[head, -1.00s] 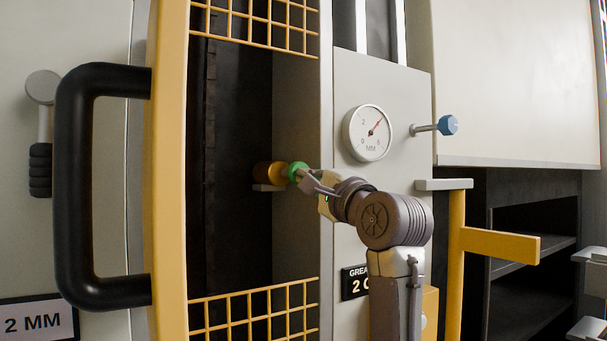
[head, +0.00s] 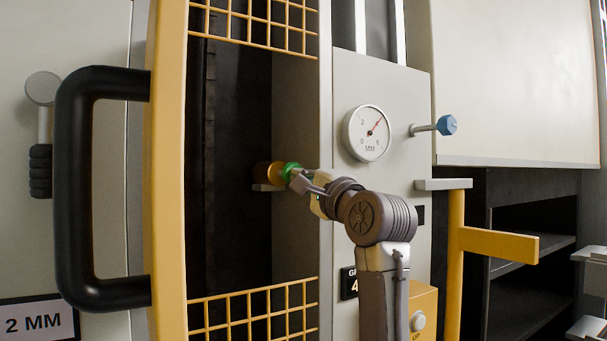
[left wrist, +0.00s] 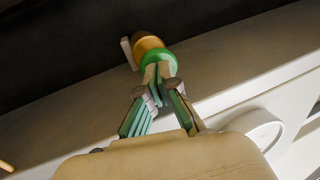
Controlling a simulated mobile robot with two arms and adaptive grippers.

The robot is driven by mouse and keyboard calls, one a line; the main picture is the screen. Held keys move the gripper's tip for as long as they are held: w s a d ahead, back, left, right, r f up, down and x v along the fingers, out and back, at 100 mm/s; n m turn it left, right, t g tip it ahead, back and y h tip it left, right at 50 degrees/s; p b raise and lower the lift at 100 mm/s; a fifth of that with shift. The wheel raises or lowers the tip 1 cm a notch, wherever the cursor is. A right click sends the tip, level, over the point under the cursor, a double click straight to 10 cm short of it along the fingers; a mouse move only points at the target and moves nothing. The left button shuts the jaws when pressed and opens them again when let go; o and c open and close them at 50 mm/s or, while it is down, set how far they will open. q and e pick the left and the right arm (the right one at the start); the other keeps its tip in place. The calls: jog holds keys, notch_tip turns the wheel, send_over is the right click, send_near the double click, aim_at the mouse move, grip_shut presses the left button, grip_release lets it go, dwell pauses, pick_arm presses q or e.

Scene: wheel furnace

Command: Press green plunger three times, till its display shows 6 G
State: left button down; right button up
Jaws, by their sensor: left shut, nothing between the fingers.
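The green plunger (head: 291,168) sticks out of a brass body (head: 269,172) on the inner wall of the dark opening. It also shows in the left wrist view (left wrist: 158,58). My left gripper (head: 299,178) is shut and empty, its fingertips (left wrist: 160,75) against the green cap. The cap sits close to the brass body. The plunger's display (head: 349,284) is partly hidden behind my left arm; a 4 shows at its visible edge, the unit is covered. My right gripper is not identifiable in these views.
A round MM dial (head: 367,133) and a blue knob (head: 448,125) are on the grey panel above my arm. A yellow frame with a large black handle (head: 75,190) stands left. A yellow box with a pale button (head: 417,321) sits low beside my arm.

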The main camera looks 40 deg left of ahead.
pick_arm(q)
jog(key=shift+d, duration=0.1)
jog(key=shift+s+d+b, duration=0.25)
jog(key=shift+d+b, duration=0.1)
jog(key=shift+d, duration=0.3)
jog(key=shift+s+d+b, duration=0.25)
jog(key=shift+d+b, duration=0.05)
jog(key=shift+d, duration=0.3)
jog(key=shift+s, duration=0.1)
jog(key=shift+a, duration=0.2)
